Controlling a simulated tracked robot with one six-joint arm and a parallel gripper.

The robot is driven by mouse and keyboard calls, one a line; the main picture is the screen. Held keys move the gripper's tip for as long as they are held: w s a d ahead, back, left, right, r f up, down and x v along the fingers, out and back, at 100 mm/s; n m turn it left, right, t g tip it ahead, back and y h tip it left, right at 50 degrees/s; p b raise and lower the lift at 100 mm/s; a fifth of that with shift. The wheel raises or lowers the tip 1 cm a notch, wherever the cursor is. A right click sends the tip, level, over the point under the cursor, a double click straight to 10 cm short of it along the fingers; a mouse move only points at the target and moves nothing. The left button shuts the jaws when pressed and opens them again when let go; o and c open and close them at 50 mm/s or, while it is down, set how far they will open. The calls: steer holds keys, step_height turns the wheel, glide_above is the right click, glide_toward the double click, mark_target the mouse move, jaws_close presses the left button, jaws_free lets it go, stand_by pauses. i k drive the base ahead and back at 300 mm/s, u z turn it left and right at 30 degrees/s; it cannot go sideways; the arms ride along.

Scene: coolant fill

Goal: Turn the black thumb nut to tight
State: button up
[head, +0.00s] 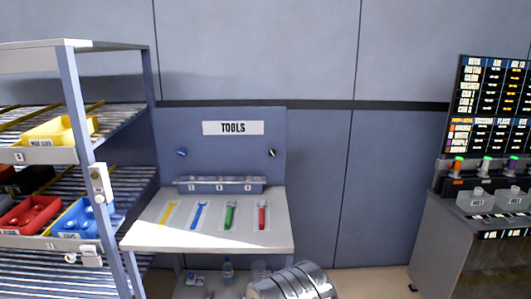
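I cannot make out a black thumb nut for certain in the head view. A small dark round piece (272,152) sits on the right of the blue-grey tools panel, too small to tell what it is. A small blue round piece (182,152) sits on the panel's left. My gripper is not in view. A silvery ribbed shape at the bottom middle may be part of my arm.
A white-topped bench (143,234) holds yellow, blue, green and red tools below the TOOLS sign (233,128). A rack (76,110) with coloured bins stands left. A grey cabinet (440,240) and black chart board (490,105) stand right. Floor shows between bench and cabinet.

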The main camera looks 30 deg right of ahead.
mark_target(271, 152)
steer(key=z, duration=0.4)
steer(key=i, duration=0.9)
steer(key=z, duration=0.5)
